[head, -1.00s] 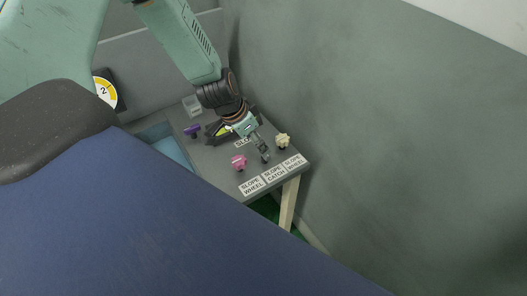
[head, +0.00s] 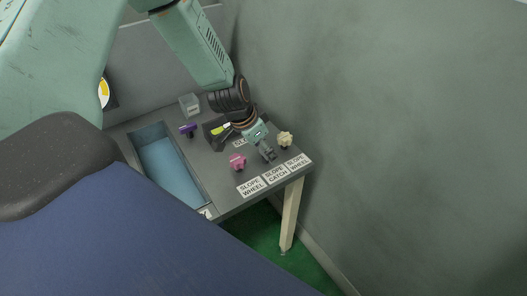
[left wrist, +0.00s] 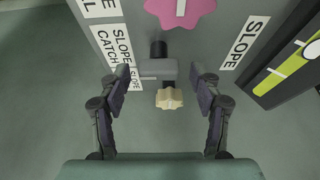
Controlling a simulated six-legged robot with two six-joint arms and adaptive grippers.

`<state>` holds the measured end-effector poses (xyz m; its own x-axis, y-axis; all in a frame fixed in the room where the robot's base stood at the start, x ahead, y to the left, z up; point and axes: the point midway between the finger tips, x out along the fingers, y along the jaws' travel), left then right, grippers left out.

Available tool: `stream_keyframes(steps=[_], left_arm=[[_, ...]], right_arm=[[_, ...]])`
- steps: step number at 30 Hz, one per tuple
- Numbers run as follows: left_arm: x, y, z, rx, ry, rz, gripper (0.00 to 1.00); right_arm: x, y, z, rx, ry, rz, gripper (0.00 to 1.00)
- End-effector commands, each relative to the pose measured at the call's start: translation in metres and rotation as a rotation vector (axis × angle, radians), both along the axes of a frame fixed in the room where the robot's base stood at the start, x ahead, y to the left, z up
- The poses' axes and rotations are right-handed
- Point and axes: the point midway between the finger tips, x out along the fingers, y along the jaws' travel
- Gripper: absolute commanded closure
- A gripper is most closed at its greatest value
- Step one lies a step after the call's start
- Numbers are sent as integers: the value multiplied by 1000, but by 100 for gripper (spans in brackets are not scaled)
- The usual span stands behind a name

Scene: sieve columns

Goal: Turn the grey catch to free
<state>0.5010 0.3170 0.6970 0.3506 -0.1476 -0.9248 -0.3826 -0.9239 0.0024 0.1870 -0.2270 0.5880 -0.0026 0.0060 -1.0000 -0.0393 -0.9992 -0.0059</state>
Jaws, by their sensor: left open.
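The grey catch (left wrist: 158,69) shows in the left wrist view as a small grey block on a dark stem, between the two fingers. My left gripper (left wrist: 161,78) is open, with a finger on either side of the catch and a gap to each. In the head view the left gripper (head: 267,153) points down at the panel between the pink wheel (head: 237,161) and the cream wheel (head: 285,139). The catch cannot be told apart from the fingers there. A "SLOPE CATCH" label (head: 275,174) is on the panel's front edge. My right gripper is not in view.
A dark slope gauge with a yellow-green strip (head: 219,130), a purple knob (head: 187,129) and a clear box (head: 190,105) stand farther back. A blue recess (head: 168,172) is at left. A grey wall (head: 400,130) rises close on the right.

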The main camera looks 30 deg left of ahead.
Motion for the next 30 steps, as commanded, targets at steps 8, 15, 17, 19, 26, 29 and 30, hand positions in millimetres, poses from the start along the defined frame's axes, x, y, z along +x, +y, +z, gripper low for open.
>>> stream_keyframes(steps=[8,15,17,19,26,29,30], left_arm=[[0,0,1,0,-1,0,41],[0,0,1,0,-1,0,61],[0,0,1,0,-1,0,66],[0,0,1,0,-1,0,72],[0,0,1,0,-1,0,90],[0,0,1,-1,-1,3,90],[0,0,1,0,-1,7,90]], right_arm=[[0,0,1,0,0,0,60],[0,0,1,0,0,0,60],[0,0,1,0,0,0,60],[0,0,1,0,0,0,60],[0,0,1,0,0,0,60],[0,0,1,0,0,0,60],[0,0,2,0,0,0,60]])
